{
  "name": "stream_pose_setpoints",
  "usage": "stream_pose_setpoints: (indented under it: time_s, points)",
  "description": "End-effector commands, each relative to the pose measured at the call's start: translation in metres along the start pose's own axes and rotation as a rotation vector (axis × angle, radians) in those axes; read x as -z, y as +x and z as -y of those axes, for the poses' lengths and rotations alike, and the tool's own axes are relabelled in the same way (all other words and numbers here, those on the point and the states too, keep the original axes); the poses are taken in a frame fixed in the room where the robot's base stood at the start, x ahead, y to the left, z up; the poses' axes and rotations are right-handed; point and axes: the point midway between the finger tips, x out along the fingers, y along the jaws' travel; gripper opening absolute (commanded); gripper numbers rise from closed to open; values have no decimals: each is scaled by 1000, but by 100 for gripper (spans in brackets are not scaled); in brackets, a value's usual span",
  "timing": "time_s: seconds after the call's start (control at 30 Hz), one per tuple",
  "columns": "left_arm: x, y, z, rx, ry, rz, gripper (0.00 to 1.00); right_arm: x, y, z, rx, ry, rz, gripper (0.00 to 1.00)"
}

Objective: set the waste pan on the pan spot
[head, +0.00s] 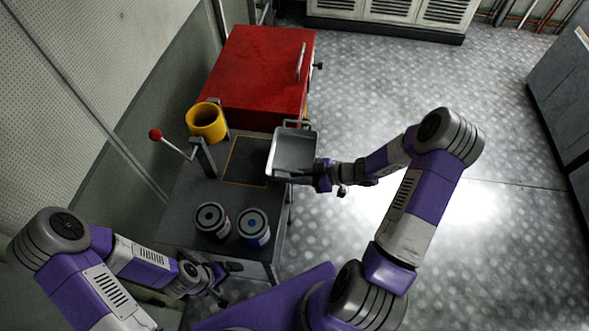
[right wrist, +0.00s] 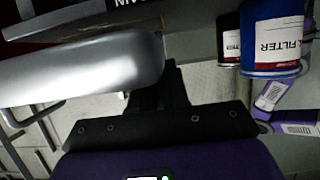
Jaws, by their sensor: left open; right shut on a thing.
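The waste pan (head: 293,152) is a grey metal tray with a wire handle at its far end. My right gripper (head: 318,175) is shut on its near right edge and holds it over the right edge of the dark bench (head: 188,205). The pan also fills the left of the right wrist view (right wrist: 80,68). The pan spot (head: 245,161), a yellow outlined rectangle on the bench, lies just left of the pan, which seems to overlap its right side in the picture. The pan's height above the bench is hard to tell. My left gripper (head: 226,281) is open and empty near the bench's front.
Two filters, a dark one (head: 211,219) and a blue one (head: 254,227), stand at the bench's near end. A yellow cup (head: 206,122) and a red-knobbed lever (head: 156,135) are at the left. A red box (head: 258,75) stands behind. The floor on the right is clear.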

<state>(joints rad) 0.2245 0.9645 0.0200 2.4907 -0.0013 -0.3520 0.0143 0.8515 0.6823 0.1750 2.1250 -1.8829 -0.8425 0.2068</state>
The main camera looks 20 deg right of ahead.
Motion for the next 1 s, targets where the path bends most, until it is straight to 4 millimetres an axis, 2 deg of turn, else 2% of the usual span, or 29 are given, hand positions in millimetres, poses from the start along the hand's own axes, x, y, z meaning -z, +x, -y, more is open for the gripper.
stream_pose_setpoints:
  time_s: [1.0]
  points:
    - [2,51,19,0,0,0,100,29,94,0,2,-6,-5,0]
